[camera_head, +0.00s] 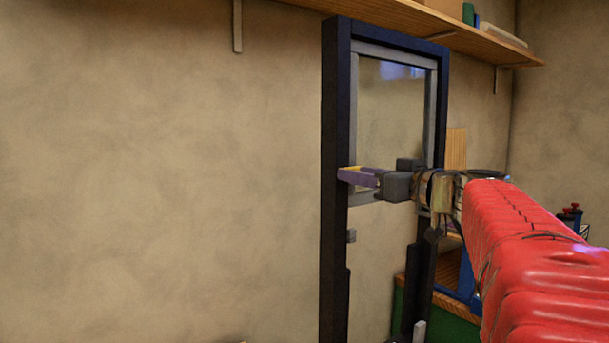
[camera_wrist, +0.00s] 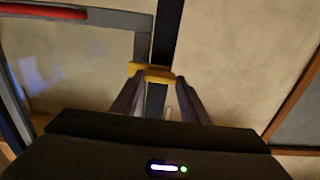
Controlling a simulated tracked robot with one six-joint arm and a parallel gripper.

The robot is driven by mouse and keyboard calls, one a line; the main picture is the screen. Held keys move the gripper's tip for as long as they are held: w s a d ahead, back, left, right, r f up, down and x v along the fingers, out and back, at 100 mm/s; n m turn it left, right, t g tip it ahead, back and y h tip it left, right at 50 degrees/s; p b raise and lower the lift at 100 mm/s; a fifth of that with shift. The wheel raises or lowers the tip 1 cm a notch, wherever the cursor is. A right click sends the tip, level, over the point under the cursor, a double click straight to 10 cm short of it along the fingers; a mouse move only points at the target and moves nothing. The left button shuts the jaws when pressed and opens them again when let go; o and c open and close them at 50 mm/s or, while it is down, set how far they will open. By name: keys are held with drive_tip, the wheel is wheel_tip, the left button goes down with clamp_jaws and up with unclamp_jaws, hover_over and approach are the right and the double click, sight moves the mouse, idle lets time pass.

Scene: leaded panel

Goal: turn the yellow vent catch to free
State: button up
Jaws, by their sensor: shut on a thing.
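The yellow vent catch (camera_wrist: 150,69) sits by the dark post of the panel frame in the wrist view, between the tips of my gripper (camera_wrist: 153,82). My gripper is shut on it. In the head view my gripper (camera_head: 356,177) reaches in from the right, and only a thin strip of the yellow catch (camera_head: 352,168) shows above the purple finger. The grey-framed glass vent (camera_head: 399,110) is in the upper part of the dark panel frame (camera_head: 336,120). My fingers hide part of the catch, and I cannot tell its exact angle.
A wooden shelf (camera_head: 400,17) runs along the wall above the panel. A green and wooden bench (camera_head: 447,306) stands behind my arm at lower right. A red bar (camera_wrist: 42,12) shows at the wrist view's upper left. Left of the panel is bare wall.

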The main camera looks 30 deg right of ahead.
drive_tip(key=shift+d, duration=0.15)
drive_tip(key=shift+c, duration=1.2)
drive_tip(key=shift+m, duration=0.5)
drive_tip(key=m, duration=1.7)
drive_tip(key=shift+d+f, duration=0.2)
drive_tip(key=shift+f, duration=0.1)
